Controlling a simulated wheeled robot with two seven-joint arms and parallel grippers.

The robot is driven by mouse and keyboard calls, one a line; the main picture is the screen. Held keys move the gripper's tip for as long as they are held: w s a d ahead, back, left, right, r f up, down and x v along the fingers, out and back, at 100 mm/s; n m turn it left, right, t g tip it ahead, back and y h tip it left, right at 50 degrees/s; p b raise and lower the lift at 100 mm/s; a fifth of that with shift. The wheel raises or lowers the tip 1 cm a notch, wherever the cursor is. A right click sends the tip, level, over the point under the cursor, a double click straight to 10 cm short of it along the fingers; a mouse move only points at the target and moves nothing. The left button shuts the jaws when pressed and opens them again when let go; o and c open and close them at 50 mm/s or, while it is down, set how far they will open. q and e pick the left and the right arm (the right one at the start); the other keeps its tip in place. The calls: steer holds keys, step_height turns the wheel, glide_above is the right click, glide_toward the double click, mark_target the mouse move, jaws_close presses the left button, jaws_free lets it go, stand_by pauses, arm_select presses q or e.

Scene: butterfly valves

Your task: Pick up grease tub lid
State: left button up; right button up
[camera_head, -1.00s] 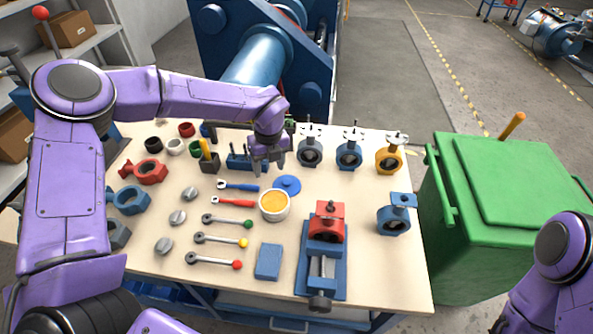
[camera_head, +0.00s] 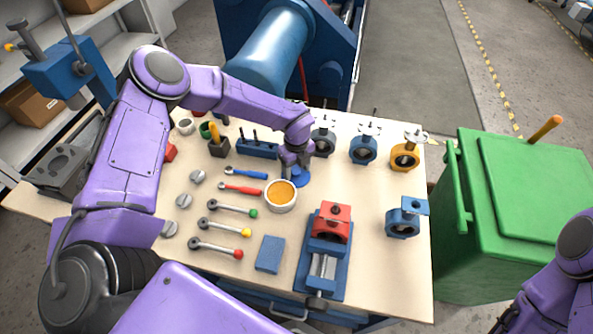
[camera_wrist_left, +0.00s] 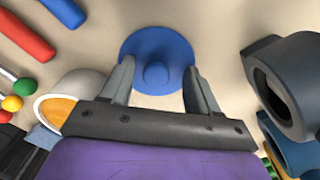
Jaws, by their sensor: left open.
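The grease tub lid is a round blue disc (camera_head: 302,178) with a raised knob, lying flat on the table just behind and right of the open grease tub (camera_head: 281,195). In the left wrist view the lid (camera_wrist_left: 155,52) lies ahead, its knob between the spread fingers. My left gripper (camera_head: 294,163) is open and empty above the lid, its fingers (camera_wrist_left: 157,88) on either side of the knob; I cannot tell if they touch it. My left gripper hides part of the lid in the head view. My right arm shows at the lower right; its gripper cannot be made out.
The white tub holds orange grease. Red and blue wrenches (camera_head: 241,188) lie to its left. A dark valve body (camera_head: 323,142) stands close right of my left gripper. A blue vise (camera_head: 323,258) holding a red valve stands in front. A green bin (camera_head: 510,220) is at the right.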

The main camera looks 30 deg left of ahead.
arm_select(q)
steer(key=shift+s+r, duration=0.1)
steer(key=shift+s, duration=0.2)
steer(key=c, duration=1.1)
